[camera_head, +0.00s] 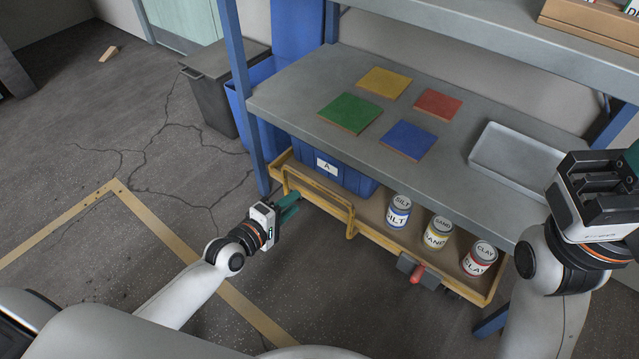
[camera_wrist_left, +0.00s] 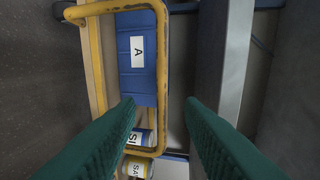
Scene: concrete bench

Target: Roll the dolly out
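The yellow dolly (camera_head: 372,233) stands low under the bench, with a tube handle (camera_head: 325,197) at its front left. It carries a blue bin marked A (camera_head: 345,178) and cans labelled SILT (camera_head: 398,212), SAND (camera_head: 437,233) and CLAY (camera_head: 479,259). My left gripper (camera_head: 290,206), with green fingers, is just in front of the handle. In the left wrist view its fingers (camera_wrist_left: 158,108) are apart with nothing gripped; the yellow handle loop (camera_wrist_left: 163,60) shows beyond them. My right gripper (camera_head: 600,178) is raised at the right edge; its finger opening is unclear.
The grey bench (camera_head: 290,98) above the dolly holds coloured squares and a grey tray (camera_head: 515,157). A blue leg (camera_head: 240,80) stands left of the dolly, beside a grey bin (camera_head: 212,85). Cracked floor with tan tape (camera_head: 155,222) is clear at left. A red pedal (camera_head: 417,274) sticks out in front.

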